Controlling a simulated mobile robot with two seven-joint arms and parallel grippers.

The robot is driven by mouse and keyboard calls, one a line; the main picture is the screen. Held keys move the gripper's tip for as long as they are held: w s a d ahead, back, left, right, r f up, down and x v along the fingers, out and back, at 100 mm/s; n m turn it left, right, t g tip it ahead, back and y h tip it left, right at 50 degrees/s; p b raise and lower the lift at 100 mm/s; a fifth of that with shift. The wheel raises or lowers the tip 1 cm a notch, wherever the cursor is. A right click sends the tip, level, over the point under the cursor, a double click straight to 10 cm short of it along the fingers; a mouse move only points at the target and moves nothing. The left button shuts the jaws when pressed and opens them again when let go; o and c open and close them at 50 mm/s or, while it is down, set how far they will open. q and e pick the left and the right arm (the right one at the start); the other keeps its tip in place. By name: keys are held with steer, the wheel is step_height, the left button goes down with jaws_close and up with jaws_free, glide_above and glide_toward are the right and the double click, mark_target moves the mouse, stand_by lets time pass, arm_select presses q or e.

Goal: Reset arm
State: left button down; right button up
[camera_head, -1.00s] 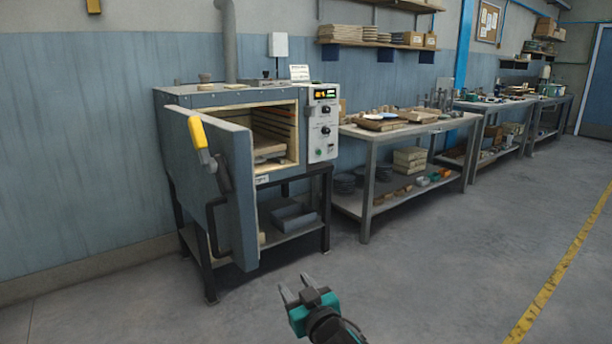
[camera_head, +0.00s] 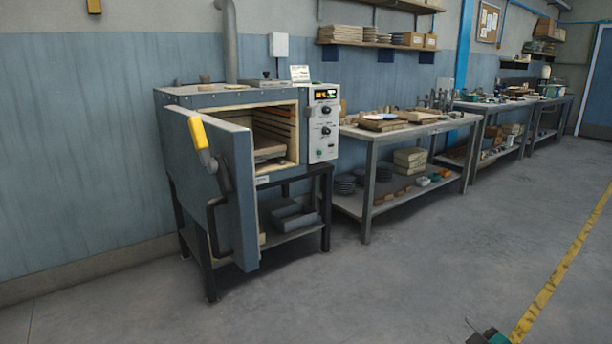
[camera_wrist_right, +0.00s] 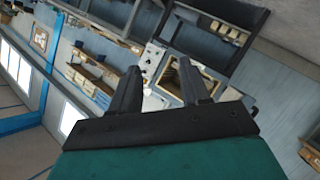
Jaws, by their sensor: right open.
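My right gripper (camera_head: 488,336) shows only as a small part at the bottom edge of the head view, over the floor. In the right wrist view its two dark fingers (camera_wrist_right: 167,92) stand apart with nothing between them. The plate dryer (camera_head: 240,95) stands against the blue wall in the head view. Its door (camera_head: 235,185) is swung open, with a yellow handle (camera_head: 199,132) on it. A rack shows inside the lit chamber. The dryer's opening (camera_wrist_right: 182,78) also shows tilted in the right wrist view, well beyond the fingers. My left gripper is not in view.
A workbench (camera_head: 420,129) with plates and boards stands right of the dryer, with more benches behind it. A wall shelf (camera_head: 375,45) hangs above. The floor in front (camera_head: 400,270) is clear, with a yellow line (camera_head: 560,275) at the right.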

steer(key=s+a+f+g+y, duration=0.15)
steer(key=s+a, duration=0.35)
steer(key=s, duration=0.8)
steer(key=s+a+f+g, duration=0.3)
steer(key=s+a, duration=0.2)
steer(key=s, duration=0.8)
steer(key=a+r+m+t, duration=0.1)
steer(key=a+m, duration=0.4)
steer(key=a, duration=0.4)
arm_select(q)
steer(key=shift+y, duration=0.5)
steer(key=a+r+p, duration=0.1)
steer(key=p, duration=0.1)
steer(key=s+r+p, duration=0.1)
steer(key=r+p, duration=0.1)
steer(key=p, duration=0.1)
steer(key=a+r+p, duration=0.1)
steer(key=p, duration=0.2)
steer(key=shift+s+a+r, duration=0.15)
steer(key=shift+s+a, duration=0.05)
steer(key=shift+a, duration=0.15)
arm_select(e)
steer(key=shift+m, duration=0.4)
steer(key=r, duration=0.1)
steer(key=d+r, duration=0.1)
steer(key=r, duration=0.1)
steer(key=d+r, duration=0.1)
steer(key=shift+s+d+r, duration=0.15)
steer(key=shift+s+r, duration=0.2)
